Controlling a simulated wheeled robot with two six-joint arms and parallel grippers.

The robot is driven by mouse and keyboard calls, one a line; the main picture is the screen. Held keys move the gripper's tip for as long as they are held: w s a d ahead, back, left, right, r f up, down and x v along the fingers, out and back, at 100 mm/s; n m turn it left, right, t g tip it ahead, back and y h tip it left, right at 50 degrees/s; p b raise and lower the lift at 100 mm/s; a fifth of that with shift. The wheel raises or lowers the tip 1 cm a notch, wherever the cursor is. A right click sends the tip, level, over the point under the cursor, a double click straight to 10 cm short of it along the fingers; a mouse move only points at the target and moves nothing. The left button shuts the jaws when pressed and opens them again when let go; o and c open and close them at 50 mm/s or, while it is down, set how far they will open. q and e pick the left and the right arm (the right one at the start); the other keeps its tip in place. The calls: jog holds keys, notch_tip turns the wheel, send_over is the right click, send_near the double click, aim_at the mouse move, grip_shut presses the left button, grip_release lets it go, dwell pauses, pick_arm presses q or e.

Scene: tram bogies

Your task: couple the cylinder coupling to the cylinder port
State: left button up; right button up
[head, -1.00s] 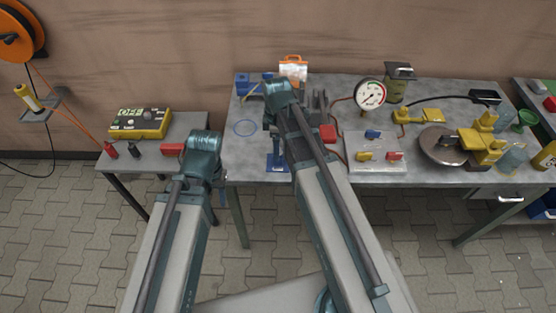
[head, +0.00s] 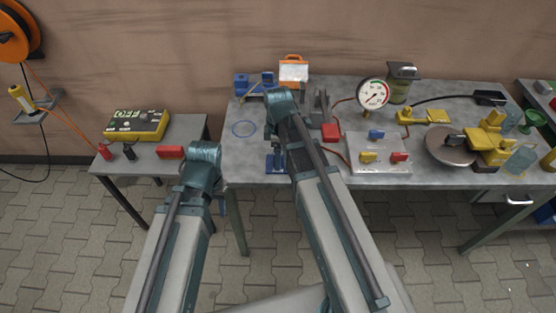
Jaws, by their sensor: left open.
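I cannot tell for certain which parts are the cylinder coupling and the cylinder port. A yellow fitting (head: 425,116) lies on the right half of the workbench, with a black hose running from it. A brake disc (head: 447,147) with a yellow caliper (head: 489,138) stands right of it. My left gripper (head: 221,188) is mostly hidden behind its own arm, by the bench's left front corner, open and well away from these parts. My right arm reaches over the bench's left part. Its gripper is hidden behind the arm.
The workbench (head: 242,165) also holds a pressure gauge (head: 373,94), a red block (head: 331,133), a panel (head: 375,163) with coloured handles and a blue stand (head: 276,163). A side table (head: 140,160) with a yellow tester (head: 138,125) stands left, with a gap between.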

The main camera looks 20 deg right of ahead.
grip_shut()
dwell(0.3)
jog(key=shift+r, duration=0.1)
